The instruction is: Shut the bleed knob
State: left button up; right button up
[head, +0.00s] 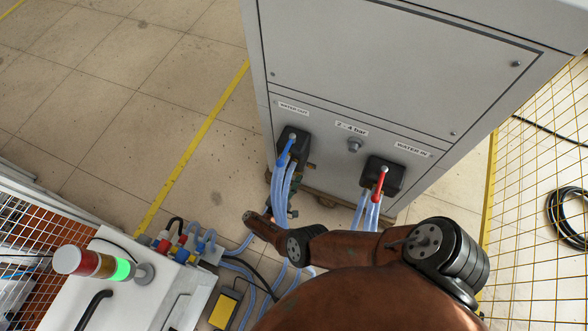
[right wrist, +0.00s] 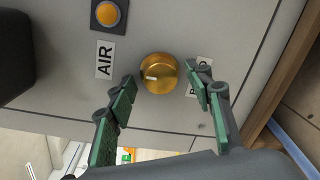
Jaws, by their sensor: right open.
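The bleed knob is a round brass-coloured knob (right wrist: 158,73) with a white pointer mark, on a grey panel in the right wrist view. My right gripper (right wrist: 163,80) is open, with one green-padded finger on each side of the knob. I see no clear contact between pads and knob. The label beside the knob is partly hidden by the right-hand finger. I cannot make out the knob in the head view, where one of my arms crosses the lower right. My left gripper is not in view.
An orange button (right wrist: 109,12) and an AIR label (right wrist: 104,60) are left of the knob. In the head view, a grey cabinet (head: 390,75) carries blue (head: 286,150) and red (head: 380,182) valve levers with hoses below. A signal lamp (head: 88,263) stands lower left.

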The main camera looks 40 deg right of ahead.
jog(key=v, duration=1.2)
